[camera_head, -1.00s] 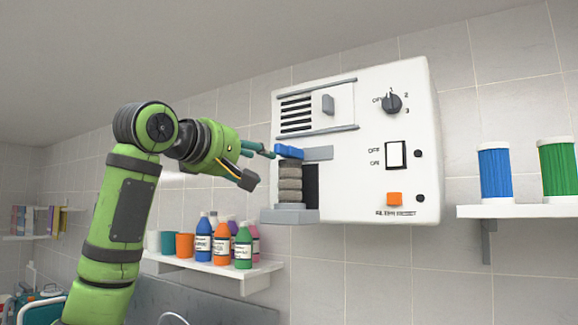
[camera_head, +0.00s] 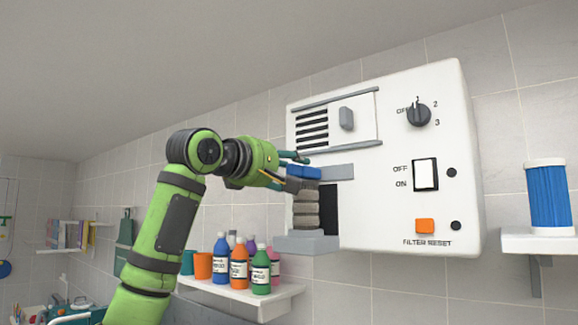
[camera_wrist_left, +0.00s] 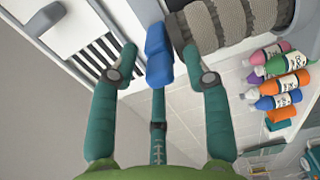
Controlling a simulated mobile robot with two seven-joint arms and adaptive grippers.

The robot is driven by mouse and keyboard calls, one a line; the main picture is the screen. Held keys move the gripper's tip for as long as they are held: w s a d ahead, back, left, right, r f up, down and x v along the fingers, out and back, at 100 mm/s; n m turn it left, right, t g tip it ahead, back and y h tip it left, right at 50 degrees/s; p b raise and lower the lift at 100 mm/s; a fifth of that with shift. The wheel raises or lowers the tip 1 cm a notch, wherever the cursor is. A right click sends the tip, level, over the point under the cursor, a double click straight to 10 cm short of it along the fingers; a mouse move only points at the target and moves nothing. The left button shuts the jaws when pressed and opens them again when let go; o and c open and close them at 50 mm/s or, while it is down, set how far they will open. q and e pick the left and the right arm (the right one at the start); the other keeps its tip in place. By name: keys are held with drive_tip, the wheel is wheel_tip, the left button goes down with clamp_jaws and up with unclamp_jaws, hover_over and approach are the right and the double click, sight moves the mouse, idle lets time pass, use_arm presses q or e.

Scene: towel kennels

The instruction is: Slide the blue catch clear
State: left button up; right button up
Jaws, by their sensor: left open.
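The blue catch (camera_head: 304,172) sits on the front of the white wall unit (camera_head: 386,215), at the end of a grey strip and just above a stack of grey-brown rings (camera_head: 305,209). My left gripper (camera_head: 292,172) is at the catch, one finger above it and one below. In the left wrist view the catch (camera_wrist_left: 158,58) lies between the two open teal fingers (camera_wrist_left: 161,70), with a visible gap on each side. One fingertip there is close to the ringed stack (camera_wrist_left: 215,25). My right gripper is not in view.
A grey ledge (camera_head: 306,242) juts out under the stack. The unit has a dial (camera_head: 418,114), a switch (camera_head: 425,174) and an orange button (camera_head: 425,226). A shelf with bottles (camera_head: 240,262) is below left. A blue canister (camera_head: 549,197) stands on the right shelf.

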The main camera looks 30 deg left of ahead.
use_arm(q)
drive_tip(key=shift+s, duration=0.2)
drive_tip(key=c, duration=0.9)
clamp_jaws()
drive_tip(key=shift+d, duration=0.15)
drive_tip(key=d+b, duration=0.1)
drive_tip(key=d, duration=0.2)
drive_tip(key=d+b, duration=0.1)
drive_tip(key=d, duration=0.2)
drive_tip(key=shift+s, duration=0.2)
drive_tip(key=o, duration=0.9)
unclamp_jaws()
drive_tip(key=shift+r, duration=0.1)
drive_tip(key=s, duration=1.2)
drive_tip(key=shift+a, duration=0.25)
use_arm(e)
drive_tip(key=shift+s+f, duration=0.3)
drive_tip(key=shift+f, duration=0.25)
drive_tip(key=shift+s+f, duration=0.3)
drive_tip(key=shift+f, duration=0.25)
